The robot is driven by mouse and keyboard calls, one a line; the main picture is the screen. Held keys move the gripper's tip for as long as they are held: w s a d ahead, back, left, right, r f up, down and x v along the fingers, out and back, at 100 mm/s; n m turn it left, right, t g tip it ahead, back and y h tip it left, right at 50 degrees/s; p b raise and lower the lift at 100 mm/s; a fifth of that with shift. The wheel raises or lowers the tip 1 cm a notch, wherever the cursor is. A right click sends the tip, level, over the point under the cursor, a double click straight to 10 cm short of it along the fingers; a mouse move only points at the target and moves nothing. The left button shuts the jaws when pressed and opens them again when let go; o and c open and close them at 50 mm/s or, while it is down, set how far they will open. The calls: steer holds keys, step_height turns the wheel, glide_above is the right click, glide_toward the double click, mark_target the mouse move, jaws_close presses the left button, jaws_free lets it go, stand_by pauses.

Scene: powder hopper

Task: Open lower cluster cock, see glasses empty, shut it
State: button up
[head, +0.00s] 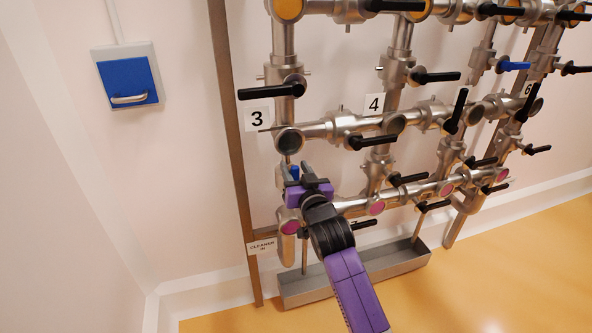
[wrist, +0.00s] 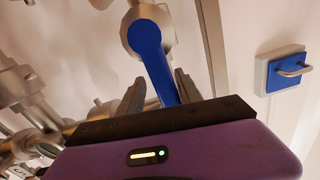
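A cock with a blue lever (wrist: 150,55) stands on the left pipe; in the head view only a bit of blue (head: 294,172) shows at my gripper (head: 295,178). In the wrist view my gripper (wrist: 158,92) is open, with a finger on each side of the lever's end. A gap shows on the left; contact on the right is unclear. The lower row has several round sight glasses showing pink, at left (head: 290,227), middle (head: 376,207) and right (head: 446,188). The middle-row glasses (head: 288,140) look dark grey; the upper ones (head: 289,8) are amber.
Black levers (head: 372,142) stick out around the pipes. Another blue lever (head: 514,66) is at upper right. A metal trough (head: 385,268) stands below the pipes. A blue wall box with a handle (head: 128,82) is at left. The orange floor (head: 480,270) is clear at right.

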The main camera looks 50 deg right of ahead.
steer(key=shift+a, duration=0.1)
steer(key=v, duration=0.7)
steer(key=shift+s+a+b, duration=0.15)
steer(key=shift+s+b, duration=0.15)
steer(key=shift+b, duration=0.1)
stand_by(0.5)
